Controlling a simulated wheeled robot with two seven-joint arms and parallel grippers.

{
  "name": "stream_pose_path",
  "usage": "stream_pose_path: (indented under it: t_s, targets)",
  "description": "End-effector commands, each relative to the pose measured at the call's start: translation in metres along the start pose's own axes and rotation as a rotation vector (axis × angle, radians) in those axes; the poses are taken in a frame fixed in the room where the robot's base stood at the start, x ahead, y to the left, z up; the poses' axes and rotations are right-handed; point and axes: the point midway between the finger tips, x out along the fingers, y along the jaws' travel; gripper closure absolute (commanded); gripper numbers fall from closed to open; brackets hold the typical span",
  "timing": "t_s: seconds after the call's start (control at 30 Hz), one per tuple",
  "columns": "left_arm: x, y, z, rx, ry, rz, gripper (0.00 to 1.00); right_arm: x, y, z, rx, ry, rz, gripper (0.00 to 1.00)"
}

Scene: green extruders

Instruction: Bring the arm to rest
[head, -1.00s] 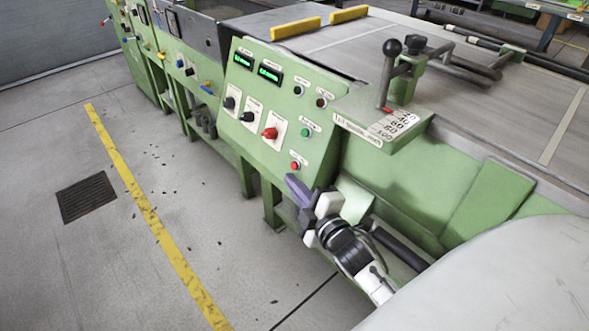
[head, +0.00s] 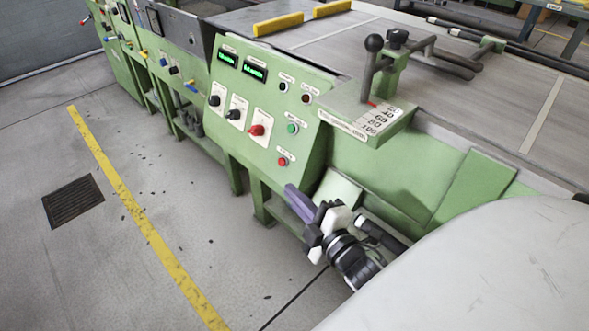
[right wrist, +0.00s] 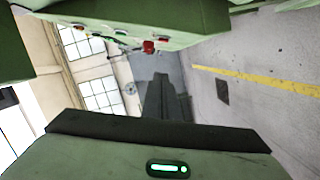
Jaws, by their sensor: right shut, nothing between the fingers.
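My right gripper (head: 291,192) is in the lower middle of the head view. Its purple-grey fingers are shut and empty, pointing up and left. It appears just in front of the lower edge of the green control panel (head: 235,150), below the red button (head: 282,161); I cannot tell whether it touches the machine. Part of my arm behind it is hidden by a large pale surface. My left gripper is not in view.
The panel carries a red knob (head: 257,130) and black knobs. A lever with a black ball (head: 374,43) stands beside a scale plate (head: 378,120). Clear floor with a yellow line (head: 140,215) and a dark grate (head: 72,201) lies left. The right wrist view also shows the yellow line (right wrist: 260,83).

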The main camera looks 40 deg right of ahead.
Motion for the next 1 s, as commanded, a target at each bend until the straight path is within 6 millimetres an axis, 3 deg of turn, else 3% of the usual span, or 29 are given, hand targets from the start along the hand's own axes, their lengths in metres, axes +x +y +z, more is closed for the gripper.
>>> stream_pose_path:
  t_s: [0.33,0.47,0.6,0.73,0.87,1.0]
  targets:
    - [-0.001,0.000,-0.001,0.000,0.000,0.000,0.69,0.000,-0.001,-0.001,0.007,0.000,-0.005,1.00]
    - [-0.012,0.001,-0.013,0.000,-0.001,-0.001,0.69,-0.014,-0.020,-0.013,0.172,-0.016,-0.110,1.00]
    - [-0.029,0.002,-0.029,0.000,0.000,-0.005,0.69,-0.060,-0.076,-0.042,0.552,-0.111,-0.366,1.00]
    - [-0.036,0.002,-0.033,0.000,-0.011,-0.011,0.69,-0.112,-0.123,-0.067,0.833,-0.243,-0.571,1.00]
    - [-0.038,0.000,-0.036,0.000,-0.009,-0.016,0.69,-0.150,-0.150,-0.082,0.993,-0.353,-0.693,1.00]
    - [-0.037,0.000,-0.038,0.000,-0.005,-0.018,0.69,-0.165,-0.161,-0.088,1.053,-0.399,-0.737,1.00]
